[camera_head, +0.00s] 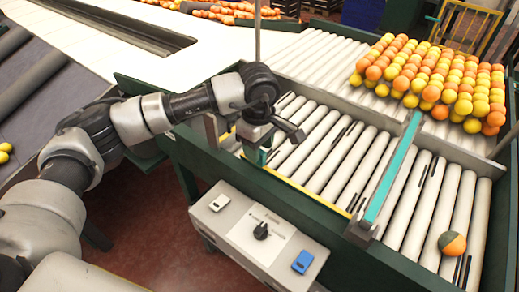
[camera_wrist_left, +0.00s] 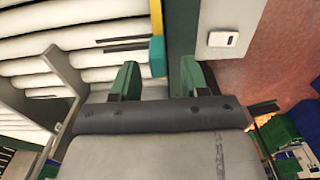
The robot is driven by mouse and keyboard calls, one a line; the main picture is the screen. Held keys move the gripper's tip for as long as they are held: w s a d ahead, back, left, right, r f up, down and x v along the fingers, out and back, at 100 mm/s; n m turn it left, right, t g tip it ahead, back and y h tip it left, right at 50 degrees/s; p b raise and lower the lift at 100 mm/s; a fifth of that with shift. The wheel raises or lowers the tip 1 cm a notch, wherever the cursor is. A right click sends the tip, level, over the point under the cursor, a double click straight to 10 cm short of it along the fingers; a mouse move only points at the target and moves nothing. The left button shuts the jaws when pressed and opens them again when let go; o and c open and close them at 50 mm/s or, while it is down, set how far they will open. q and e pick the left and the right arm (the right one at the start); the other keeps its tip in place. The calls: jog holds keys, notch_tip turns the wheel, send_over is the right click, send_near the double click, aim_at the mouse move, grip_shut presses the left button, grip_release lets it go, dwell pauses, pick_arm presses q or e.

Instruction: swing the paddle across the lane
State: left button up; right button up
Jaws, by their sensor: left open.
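The teal paddle (camera_head: 392,170) lies across the roller lane, from the far rail to a grey bracket at the near rail. My left gripper (camera_head: 282,137) is above the near edge of the lane, well to the left of the paddle and apart from it. In the left wrist view, the gripper (camera_wrist_left: 157,80) has its two green fingers spread with nothing between them. A small teal block (camera_wrist_left: 157,56) shows just beyond the fingers; I cannot tell whether it belongs to the paddle. My right gripper is not in view.
Many oranges and yellow fruits (camera_head: 430,78) are packed behind the far rail. One two-coloured fruit (camera_head: 452,244) sits on rollers right of the paddle. A grey control box (camera_head: 258,232) with a black knob and blue switch stands at the near side. Rollers left of the paddle are clear.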

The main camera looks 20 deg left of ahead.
aim_at(261, 151)
pick_arm(q)
jog(key=f, duration=0.2)
jog(key=f+p, duration=0.1)
jog(key=shift+d, duration=0.25)
jog(key=shift+a+f, duration=0.1)
jog(key=shift+f, duration=0.2)
jog(key=shift+c, duration=1)
jog(key=c, duration=0.5)
grip_shut()
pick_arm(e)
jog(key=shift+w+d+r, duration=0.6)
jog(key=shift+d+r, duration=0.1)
